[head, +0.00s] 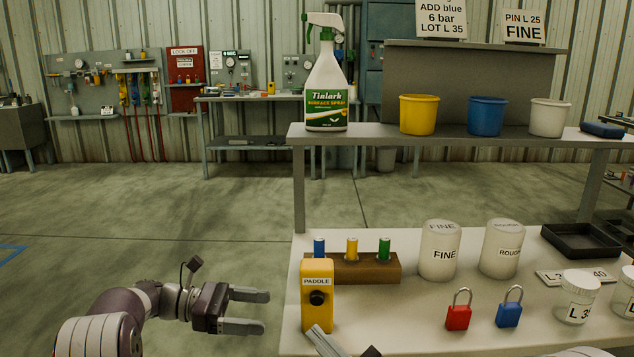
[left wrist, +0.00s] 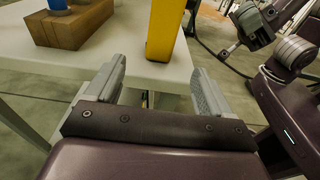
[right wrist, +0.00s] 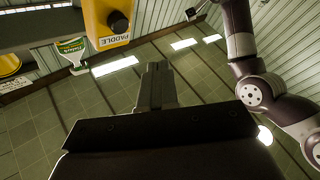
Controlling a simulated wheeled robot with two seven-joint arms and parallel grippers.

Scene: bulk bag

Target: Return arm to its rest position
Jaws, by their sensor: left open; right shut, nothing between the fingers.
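My left gripper (head: 265,311) is open and empty in the head view, left of the white table's edge and of the yellow PADDLE box (head: 317,285). In the left wrist view its two fingers (left wrist: 157,72) stand apart with nothing between them, and the yellow box (left wrist: 164,28) is ahead. My right gripper (head: 318,334) shows only in part at the bottom of the head view, in front of the box. In the right wrist view its fingers (right wrist: 157,85) are shut together and empty, with the PADDLE box (right wrist: 108,22) at upper left.
The table (head: 420,325) carries a wooden block (head: 380,267) with coloured cylinders, FINE (head: 438,255) and ROUGH (head: 502,250) canisters, red (head: 458,317) and blue (head: 508,314) padlocks, and a black tray (head: 580,241). A shelf (head: 370,133) stands behind. Open floor lies left.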

